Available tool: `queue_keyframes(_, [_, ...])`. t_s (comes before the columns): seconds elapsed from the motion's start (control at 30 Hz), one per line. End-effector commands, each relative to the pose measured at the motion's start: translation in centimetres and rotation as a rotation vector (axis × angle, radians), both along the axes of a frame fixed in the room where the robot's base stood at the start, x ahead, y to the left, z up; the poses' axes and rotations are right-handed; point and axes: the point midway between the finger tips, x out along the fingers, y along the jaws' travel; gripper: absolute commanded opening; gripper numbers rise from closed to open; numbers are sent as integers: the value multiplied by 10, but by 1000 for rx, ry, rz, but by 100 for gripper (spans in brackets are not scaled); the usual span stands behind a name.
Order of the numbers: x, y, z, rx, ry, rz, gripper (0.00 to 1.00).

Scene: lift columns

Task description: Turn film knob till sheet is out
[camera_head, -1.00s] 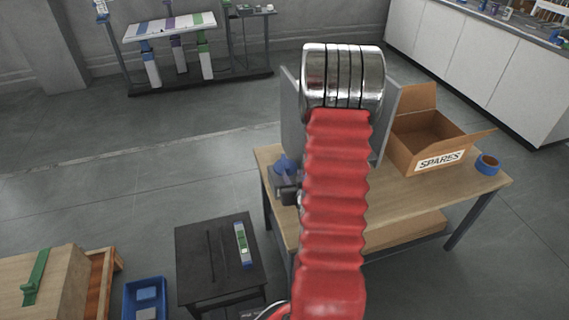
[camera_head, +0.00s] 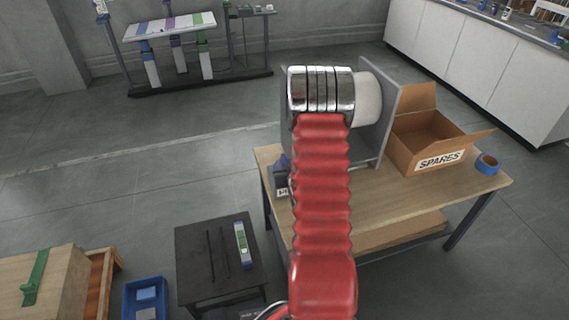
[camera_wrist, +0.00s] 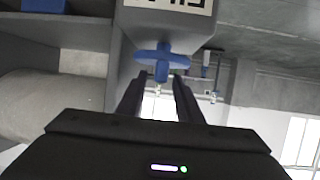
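In the wrist view, my gripper (camera_wrist: 160,79) is open. Its two dark fingers are apart, with the tips close to the blue cross-shaped knob (camera_wrist: 160,53); I cannot tell whether they touch it. The knob sits on a grey post with a white label (camera_wrist: 182,4) that appears upside down. In the head view, a blue part (camera_head: 281,160) that looks like the knob shows left of my arm, above a small label. My arm hides the gripper there. I see no loose sheet.
The stand is on a wooden table (camera_head: 445,200) with an open SPARES box (camera_head: 425,145) and blue tape (camera_head: 488,164). A dark slotted table (camera_head: 195,255) with a strip on it and a blue bin (camera_head: 130,298) stand at lower left.

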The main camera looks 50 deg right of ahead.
Motion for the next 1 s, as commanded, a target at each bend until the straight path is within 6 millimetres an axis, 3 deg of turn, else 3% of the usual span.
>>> queue_keyframes(0.2, [15, -10, -8, 1, 1, 0, 33])
queue_keyframes(0.53, [17, -11, -9, 1, 1, 0, 33])
queue_keyframes(1.0, [17, -10, -9, 0, 1, 2, 0])
